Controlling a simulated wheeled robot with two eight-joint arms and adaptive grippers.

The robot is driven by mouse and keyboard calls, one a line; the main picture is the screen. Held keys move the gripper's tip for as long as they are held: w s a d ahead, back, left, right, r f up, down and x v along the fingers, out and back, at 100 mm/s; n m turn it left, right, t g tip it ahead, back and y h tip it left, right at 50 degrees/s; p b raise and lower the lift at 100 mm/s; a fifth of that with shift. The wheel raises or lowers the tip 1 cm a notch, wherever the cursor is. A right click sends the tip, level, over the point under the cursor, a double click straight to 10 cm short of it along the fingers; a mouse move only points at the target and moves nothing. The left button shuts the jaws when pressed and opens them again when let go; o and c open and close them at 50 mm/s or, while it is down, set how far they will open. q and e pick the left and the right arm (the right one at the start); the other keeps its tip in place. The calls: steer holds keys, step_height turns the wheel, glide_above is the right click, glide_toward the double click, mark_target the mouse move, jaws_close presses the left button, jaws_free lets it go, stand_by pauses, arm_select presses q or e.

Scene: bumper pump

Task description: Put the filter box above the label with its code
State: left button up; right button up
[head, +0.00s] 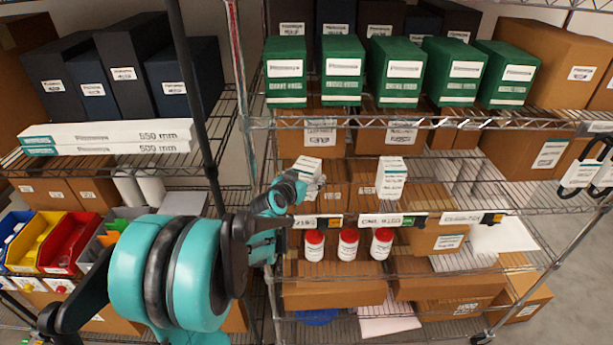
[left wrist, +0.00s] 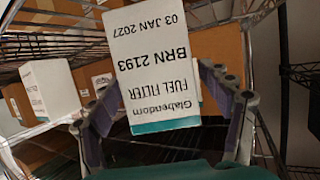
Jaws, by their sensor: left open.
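A white filter box (left wrist: 155,62) with a teal band fills the middle of the left wrist view, upside down; its print reads fuel filter, BRN 2193, 03 JAN 2027. In the head view this box (head: 308,168) stands tilted at the left of the middle shelf. My left gripper (head: 291,187) is at it, with open fingers on both sides of the box in the left wrist view (left wrist: 165,120). Finger contact is unclear. A second white box (head: 391,178) stands to its right. Shelf-edge labels (head: 380,220) run below, their codes too small to read. My right gripper is out of view.
Several green boxes (head: 343,70) stand on the shelf above. Red-capped white bottles (head: 348,244) stand on the shelf below. A wire rack post (head: 238,60) rises left of my gripper. Brown cartons (head: 336,182) stand behind the white boxes.

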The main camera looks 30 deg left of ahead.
arm_select(q)
steer(key=p+v, duration=0.1)
steer(key=v, duration=1)
steer(key=s+d+f+m+g+h, duration=0.1)
steer(key=s+d+g+h, duration=0.15)
steer(key=d, duration=0.55)
steer(key=s+d+f+m+g+h, duration=0.1)
steer(key=s+d+f, duration=0.1)
steer(key=s+d, duration=0.35)
steer(key=s+d+f+g+y, duration=0.1)
steer(key=s+d+f+g, duration=0.2)
steer(key=s+d, duration=0.3)
steer(key=s, duration=0.4)
steer(key=shift+d+f, duration=0.2)
steer(key=shift+f, duration=0.15)
step_height(320, 180, down, 18)
steer(key=b, duration=1.8)
